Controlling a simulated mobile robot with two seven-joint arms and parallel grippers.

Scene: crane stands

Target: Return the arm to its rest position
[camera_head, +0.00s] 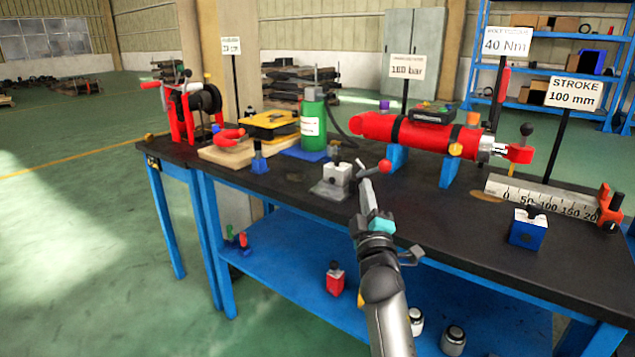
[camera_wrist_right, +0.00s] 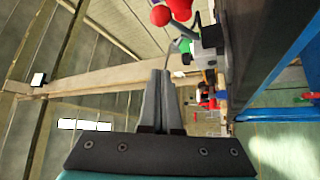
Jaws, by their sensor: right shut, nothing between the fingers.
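My right gripper (camera_head: 366,192) is at the front edge of the dark workbench (camera_head: 290,200), in front of the valve block. Its two fingers are together and hold nothing; they also show shut in the right wrist view (camera_wrist_right: 161,75). The grey valve block (camera_head: 336,176) with a red-knobbed lever (camera_head: 384,166) stands on the bench just beyond the fingers. In the right wrist view the red knob (camera_wrist_right: 161,15) is near the top. I cannot tell if the fingers touch the block. My left gripper is not in view.
A red cylinder (camera_head: 420,134) lies on blue supports. A green bottle (camera_head: 313,125), a blue block (camera_head: 527,230) and a ruler (camera_head: 550,197) also stand on the bench. A lower blue shelf (camera_head: 290,270) holds a red block (camera_head: 335,279). The floor at left is clear.

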